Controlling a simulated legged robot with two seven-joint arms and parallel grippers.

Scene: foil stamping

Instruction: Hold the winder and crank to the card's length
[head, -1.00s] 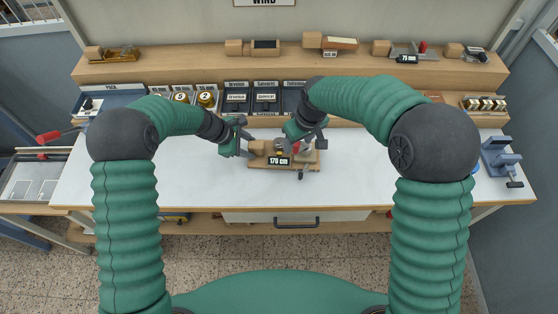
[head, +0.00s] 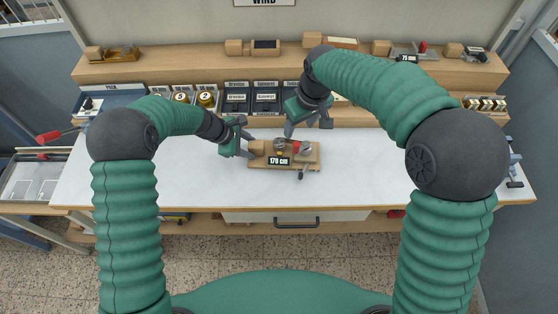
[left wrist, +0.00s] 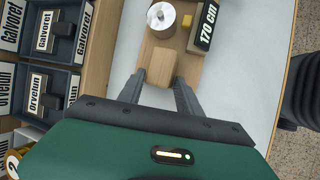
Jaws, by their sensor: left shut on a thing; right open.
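The winder (head: 310,158) is a wooden board on the white table, with a display reading 170 cm (head: 279,160), a round foil spool (head: 280,144), a red part and a small crank (head: 302,171) at its front right. My left gripper (head: 250,148) is shut on the wooden block at the winder's left end; the left wrist view shows this block (left wrist: 162,68) between the two fingers. My right gripper (head: 304,128) is open and empty, raised above and behind the winder, apart from it. The card is not identifiable here.
Labelled dark bins (head: 266,101) and gold rolls (head: 206,98) stand at the back of the table. A wooden shelf (head: 180,68) behind carries several tools. A blue clamp-like device is partly hidden at the right edge. The white tabletop (head: 365,165) is clear on both sides of the winder.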

